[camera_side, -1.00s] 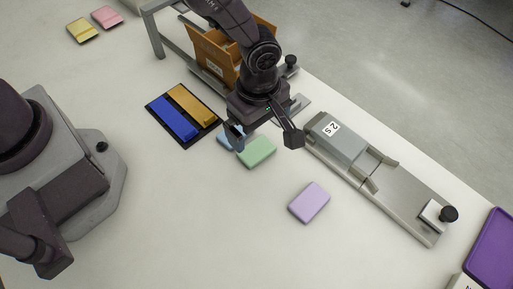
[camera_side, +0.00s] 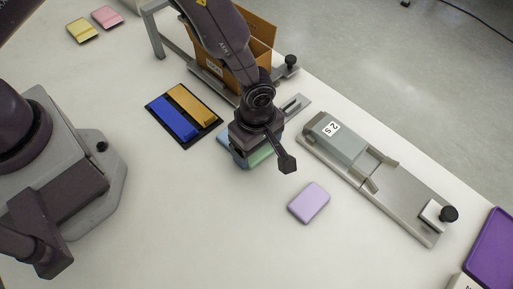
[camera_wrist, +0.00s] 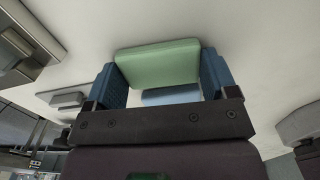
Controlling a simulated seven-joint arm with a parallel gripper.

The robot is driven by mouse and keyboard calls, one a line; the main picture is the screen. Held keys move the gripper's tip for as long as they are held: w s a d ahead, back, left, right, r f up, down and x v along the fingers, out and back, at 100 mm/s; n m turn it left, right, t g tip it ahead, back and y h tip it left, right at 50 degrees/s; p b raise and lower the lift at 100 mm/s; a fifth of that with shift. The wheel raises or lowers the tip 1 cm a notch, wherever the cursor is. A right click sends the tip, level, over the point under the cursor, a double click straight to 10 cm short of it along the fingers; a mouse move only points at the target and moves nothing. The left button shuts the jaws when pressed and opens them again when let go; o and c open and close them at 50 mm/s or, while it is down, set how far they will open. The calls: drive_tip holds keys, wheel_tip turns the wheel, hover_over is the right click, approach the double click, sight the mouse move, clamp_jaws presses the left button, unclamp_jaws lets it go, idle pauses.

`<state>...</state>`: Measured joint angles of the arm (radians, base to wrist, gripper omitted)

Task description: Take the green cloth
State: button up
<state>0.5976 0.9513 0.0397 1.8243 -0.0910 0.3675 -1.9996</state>
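The green cloth (camera_side: 263,155) is a flat, rounded block lying on the white table, partly hidden under my gripper (camera_side: 260,160) in the side view. In the wrist view the green cloth (camera_wrist: 158,64) shows between the two blue finger pads of my gripper (camera_wrist: 160,74). The fingers are apart, one at each side of it; I cannot tell whether either pad touches it. A light blue cloth (camera_wrist: 170,96) lies right beside the green one, nearer the palm in the wrist view.
A lilac cloth (camera_side: 309,202) lies to the right. A black tray with blue and gold bars (camera_side: 183,117) is to the left. A grey fixture (camera_side: 398,196) stands at right and an orange box (camera_side: 259,38) behind. The front table is clear.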

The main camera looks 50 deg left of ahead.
drive_tip(key=c, duration=0.3)
drive_tip(key=shift+r, duration=0.15)
